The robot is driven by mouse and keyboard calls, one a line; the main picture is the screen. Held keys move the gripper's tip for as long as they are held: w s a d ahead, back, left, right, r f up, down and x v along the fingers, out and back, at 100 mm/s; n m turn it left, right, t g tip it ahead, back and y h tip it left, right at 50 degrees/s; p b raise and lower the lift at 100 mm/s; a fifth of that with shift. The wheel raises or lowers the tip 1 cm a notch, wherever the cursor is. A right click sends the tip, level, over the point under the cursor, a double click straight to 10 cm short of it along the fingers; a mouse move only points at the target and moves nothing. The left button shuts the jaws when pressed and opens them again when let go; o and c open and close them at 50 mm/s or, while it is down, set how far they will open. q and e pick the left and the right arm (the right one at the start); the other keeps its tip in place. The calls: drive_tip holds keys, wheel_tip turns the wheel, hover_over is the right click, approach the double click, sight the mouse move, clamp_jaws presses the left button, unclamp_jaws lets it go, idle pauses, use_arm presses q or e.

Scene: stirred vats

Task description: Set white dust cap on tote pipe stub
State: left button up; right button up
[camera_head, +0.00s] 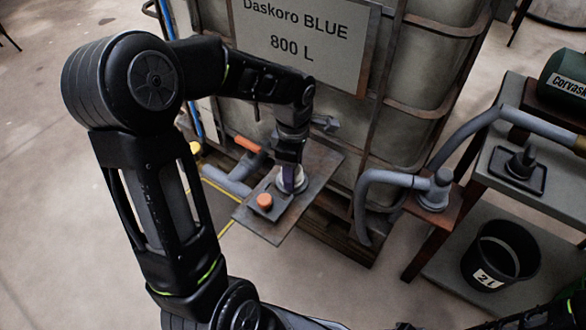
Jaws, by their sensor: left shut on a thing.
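My left gripper (289,172) points down over a dark flat plate (252,224) in front of the large tote (420,110). It is shut on a white, round thing, seemingly the white dust cap (300,184), just at or above the plate; I cannot tell whether they touch. The fingers hide part of the cap. A grey pipe stub (230,181) with an orange handle (247,143) shows left of the gripper, low at the tote's front. My right gripper is not in view.
An orange cap (264,200) sits on a small dark holder on the plate. A grey bent hose (385,178) stands to the right. A black bucket (501,254) is on the lower shelf of a cart (540,205). The floor at left is clear.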

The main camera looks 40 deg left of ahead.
use_arm(q)
drive_tip(key=shift+f, duration=0.4)
drive_tip(key=o, duration=1.1)
drive_tip(key=shift+r, duration=0.15)
drive_tip(key=shift+r+p, duration=3.9)
drive_tip(key=shift+r, duration=1.55)
